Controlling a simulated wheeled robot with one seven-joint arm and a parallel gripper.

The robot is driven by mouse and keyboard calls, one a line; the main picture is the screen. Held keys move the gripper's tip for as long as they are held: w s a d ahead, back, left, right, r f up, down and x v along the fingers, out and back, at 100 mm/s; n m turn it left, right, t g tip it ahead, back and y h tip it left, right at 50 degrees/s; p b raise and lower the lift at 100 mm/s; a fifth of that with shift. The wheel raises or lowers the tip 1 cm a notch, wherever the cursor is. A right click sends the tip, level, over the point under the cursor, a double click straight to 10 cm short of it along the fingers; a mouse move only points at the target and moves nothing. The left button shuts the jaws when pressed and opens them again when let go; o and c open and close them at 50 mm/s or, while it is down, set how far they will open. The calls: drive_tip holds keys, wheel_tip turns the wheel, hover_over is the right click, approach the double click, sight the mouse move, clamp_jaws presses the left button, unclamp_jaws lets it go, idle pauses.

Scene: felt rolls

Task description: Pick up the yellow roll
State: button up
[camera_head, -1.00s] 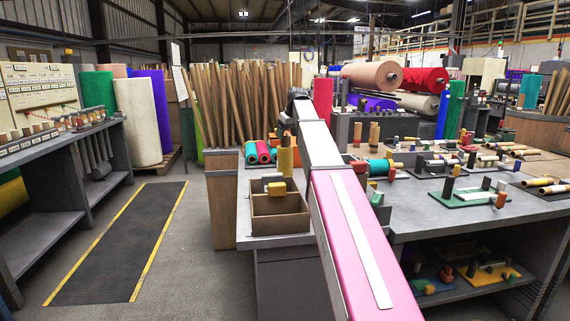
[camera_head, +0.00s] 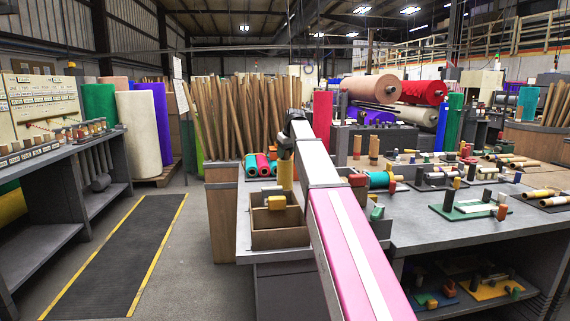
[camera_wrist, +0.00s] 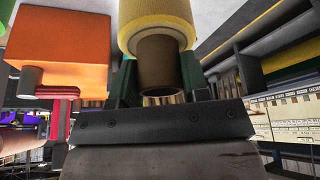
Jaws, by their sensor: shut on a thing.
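The yellow roll (camera_head: 285,172) is upright at the end of my arm in the head view, over the back of an open brown box. In the wrist view the yellow roll (camera_wrist: 157,22) fills the top middle, with its brown core sticking out toward the camera. Dark green fingers of my gripper (camera_wrist: 158,80) are on both sides of it, shut on it. In the head view my gripper (camera_head: 286,150) is small and dark, and its fingertips are hard to make out.
Teal and red rolls (camera_head: 262,165) lie behind. An orange block (camera_wrist: 62,50) is near in the wrist view. The right table (camera_head: 440,230) holds several rolls and boards.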

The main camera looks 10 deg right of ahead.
drive_tip(key=shift+r, duration=0.55)
wheel_tip(320, 180, up, 3)
drive_tip(key=shift+w+f, duration=0.1)
drive_tip(key=w+a+r, duration=0.3)
drive_tip(key=a+r, duration=0.4)
drive_tip(key=a, duration=0.4)
drive_tip(key=shift+w+a, duration=0.1)
